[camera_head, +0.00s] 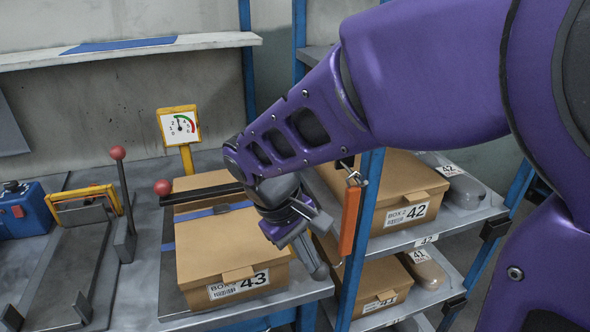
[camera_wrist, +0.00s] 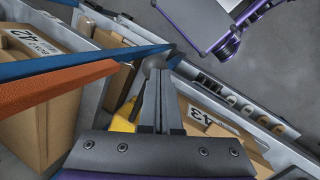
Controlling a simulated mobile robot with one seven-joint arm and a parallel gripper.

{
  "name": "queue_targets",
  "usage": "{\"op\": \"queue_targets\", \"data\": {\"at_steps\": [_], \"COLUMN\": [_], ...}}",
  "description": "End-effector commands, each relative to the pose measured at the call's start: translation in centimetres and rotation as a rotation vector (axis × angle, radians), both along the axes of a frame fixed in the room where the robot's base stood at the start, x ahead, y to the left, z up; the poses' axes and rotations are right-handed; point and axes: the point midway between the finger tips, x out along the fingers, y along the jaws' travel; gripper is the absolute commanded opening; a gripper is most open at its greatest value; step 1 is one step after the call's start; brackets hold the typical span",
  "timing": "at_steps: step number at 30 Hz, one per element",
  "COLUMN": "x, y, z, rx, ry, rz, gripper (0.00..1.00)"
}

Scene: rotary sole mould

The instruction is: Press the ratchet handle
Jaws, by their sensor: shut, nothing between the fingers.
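A black lever with a red ball (camera_head: 163,187) lies nearly level across the back of the carton marked 43 (camera_head: 235,250); its far end is hidden behind my arm. A second lever with a red ball (camera_head: 118,153) stands upright on a grey base at the left. I cannot tell for sure which is the ratchet handle. My gripper (camera_head: 318,268) is shut and empty, pointing down at the carton's right edge, apart from both levers. In the wrist view, its fingers (camera_wrist: 155,75) are together.
An orange bar (camera_head: 350,218) hangs by the blue shelf post, close to my gripper; it also shows in the wrist view (camera_wrist: 55,85). Shelves with cartons (camera_head: 400,190) stand right. A dial gauge (camera_head: 179,126) stands behind carton 43. A blue machine (camera_head: 22,210) sits far left.

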Motion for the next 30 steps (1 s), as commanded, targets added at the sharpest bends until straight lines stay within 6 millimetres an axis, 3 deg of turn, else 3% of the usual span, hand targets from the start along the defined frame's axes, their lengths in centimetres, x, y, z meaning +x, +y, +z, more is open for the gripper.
{"op": "queue_targets", "data": {"at_steps": [3, 12, 25, 30], "x": [-0.4, -0.7, -0.8, -0.5], "y": [-0.2, -0.3, -0.4, -0.3], "z": [-1.1, -2.0, -2.3, -1.3], "rx": [-0.002, -0.003, -0.002, -0.003], "ry": [0.003, 0.005, 0.011, 0.009], "rz": [0.000, -0.002, -0.005, -0.004], "gripper": [0.00, 0.00, 0.00, 0.00]}}
